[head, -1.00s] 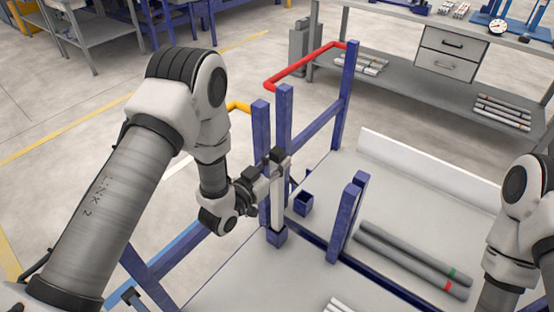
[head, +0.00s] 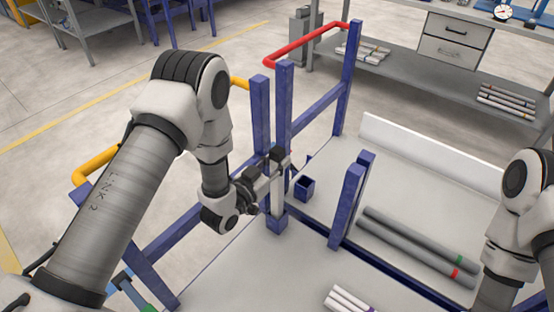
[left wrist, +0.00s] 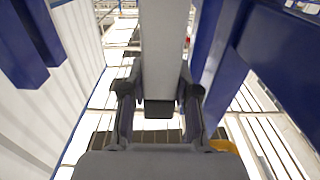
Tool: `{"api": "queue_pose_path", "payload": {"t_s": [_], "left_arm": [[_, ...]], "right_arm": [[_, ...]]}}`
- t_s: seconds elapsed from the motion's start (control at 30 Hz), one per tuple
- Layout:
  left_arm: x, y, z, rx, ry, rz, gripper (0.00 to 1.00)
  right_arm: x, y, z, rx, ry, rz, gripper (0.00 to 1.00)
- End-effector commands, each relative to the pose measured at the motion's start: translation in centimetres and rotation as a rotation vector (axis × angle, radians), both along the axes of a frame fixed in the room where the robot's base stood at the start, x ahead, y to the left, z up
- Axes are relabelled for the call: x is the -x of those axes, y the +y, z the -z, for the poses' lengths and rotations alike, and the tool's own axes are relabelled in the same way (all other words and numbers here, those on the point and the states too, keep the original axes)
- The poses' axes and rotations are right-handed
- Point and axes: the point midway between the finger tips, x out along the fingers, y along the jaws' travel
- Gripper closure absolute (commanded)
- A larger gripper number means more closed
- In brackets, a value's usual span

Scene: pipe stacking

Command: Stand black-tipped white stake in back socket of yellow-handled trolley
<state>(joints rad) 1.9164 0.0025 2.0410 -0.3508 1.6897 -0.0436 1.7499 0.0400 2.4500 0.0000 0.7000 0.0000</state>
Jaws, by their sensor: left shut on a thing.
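My left gripper (head: 270,172) is shut on the white stake (head: 276,198), gripping its upper part. The stake is upright in the head view. Its lower end meets the blue back socket (head: 277,225) of the yellow-handled trolley (head: 215,265) and seems to be inside it. A dark end shows near its top, partly mixed with the fingers. The left wrist view shows the pale stake (left wrist: 163,55) between both fingers, with a dark end (left wrist: 158,108). The yellow handle (head: 95,163) is at left. My right arm shows at the right edge, its gripper out of view.
Blue posts (head: 260,110) stand close behind the gripper. A red-handled trolley (head: 310,40) adjoins, with an empty blue socket (head: 304,189) and grey pipes (head: 415,245) on its deck. White pipes (head: 348,300) lie at the front. A shelf bench (head: 420,80) stands behind.

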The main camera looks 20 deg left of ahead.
Motion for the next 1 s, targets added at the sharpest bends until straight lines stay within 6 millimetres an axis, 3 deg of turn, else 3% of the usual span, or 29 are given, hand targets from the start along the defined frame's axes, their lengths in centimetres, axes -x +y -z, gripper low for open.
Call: {"api": "queue_pose_path", "payload": {"t_s": [0.17, 0.2, 0.27, 0.67, 1.0], "left_arm": [[0.0, 0.0, -0.1, 0.001, -0.002, 0.000, 1.00], [0.0, 0.0, -0.1, 0.001, -0.002, 0.000, 0.63], [0.0, 0.0, -0.1, 0.001, -0.002, 0.000, 0.42], [0.7, 0.3, 0.1, 0.000, 0.002, -0.001, 0.41], [8.1, 3.1, 0.1, 0.002, 0.005, -0.004, 0.41]], "right_arm": [[0.0, 0.0, 0.0, 0.000, 0.000, 0.000, 0.60], [0.0, 0.0, 0.0, 0.000, 0.000, 0.000, 0.60], [0.0, 0.0, 0.0, 0.000, 0.000, 0.000, 0.60], [0.0, 0.0, 0.0, 0.000, 0.000, 0.000, 0.60], [0.0, 0.0, 0.0, 0.000, 0.000, 0.000, 0.60]]}}
